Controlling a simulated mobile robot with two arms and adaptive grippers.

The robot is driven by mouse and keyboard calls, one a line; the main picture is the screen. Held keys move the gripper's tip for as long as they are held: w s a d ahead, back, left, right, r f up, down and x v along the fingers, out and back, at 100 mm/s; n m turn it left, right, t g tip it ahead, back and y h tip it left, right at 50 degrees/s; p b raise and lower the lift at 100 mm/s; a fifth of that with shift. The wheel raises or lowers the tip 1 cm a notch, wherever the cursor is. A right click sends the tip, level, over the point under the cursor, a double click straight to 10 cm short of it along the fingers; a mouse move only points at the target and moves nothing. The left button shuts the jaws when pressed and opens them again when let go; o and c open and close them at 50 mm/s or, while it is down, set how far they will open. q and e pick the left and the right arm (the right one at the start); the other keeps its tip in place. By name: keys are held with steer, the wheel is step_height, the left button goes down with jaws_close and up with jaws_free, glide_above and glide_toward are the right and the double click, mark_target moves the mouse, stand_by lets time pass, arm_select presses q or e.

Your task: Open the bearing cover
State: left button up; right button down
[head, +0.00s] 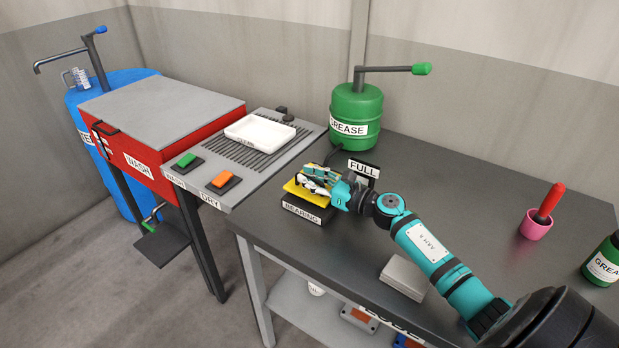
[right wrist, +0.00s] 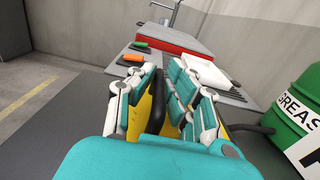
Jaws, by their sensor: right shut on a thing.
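The bearing cover (head: 296,190) is a yellow lid on top of a black box labelled BEARING (head: 302,212). The box sits near the table's left edge. My right gripper (head: 316,179) is over the cover, its fingers shut around the black handle. In the right wrist view the black handle (right wrist: 156,108) stands between the fingers (right wrist: 158,95), with the yellow cover (right wrist: 139,117) below. The gripper hides much of the cover, so I cannot see whether it is lifted. My left gripper is not in view.
A green GREASE drum (head: 356,108) and a FULL sign (head: 364,168) stand behind the box. The red WASH bin (head: 160,135) and a white tray (head: 260,133) are at left. A pink cup (head: 535,226) stands at right. A grey block (head: 404,277) lies near the front edge.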

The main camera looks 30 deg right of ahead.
steer(key=shift+r, duration=0.15)
steer(key=shift+w+d+r+m+p, duration=0.1)
steer(key=shift+d+r+m+p, duration=0.15)
steer(key=shift+r+m+p, duration=0.15)
steer(key=shift+w+d+r+m+p, duration=0.1)
steer(key=shift+d+r+m+p, duration=0.15)
steer(key=shift+r+m, duration=0.25)
steer(key=d+r+m, duration=0.1)
steer(key=m, duration=0.1)
steer(key=w+d+r+m+p, duration=0.1)
steer(key=d+m, duration=0.1)
steer(key=w+d+r+m, duration=0.1)
steer(key=d+r+m, duration=0.1)
steer(key=m, duration=0.1)
arm_select(q)
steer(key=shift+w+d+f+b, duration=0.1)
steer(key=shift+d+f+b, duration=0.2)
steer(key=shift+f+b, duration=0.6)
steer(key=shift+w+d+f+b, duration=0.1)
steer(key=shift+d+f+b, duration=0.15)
steer(key=shift+b, duration=1.15)
arm_select(e)
steer(key=w+d+f+m, duration=0.1)
steer(key=w+d+m, duration=0.3)
steer(key=d+m, duration=0.5)
steer(key=shift+d+f+m, duration=0.25)
steer(key=shift+d+m, duration=0.15)
steer(key=shift+m, duration=0.2)
steer(key=shift+w+d+f, duration=0.1)
steer(key=shift+d, duration=0.05)
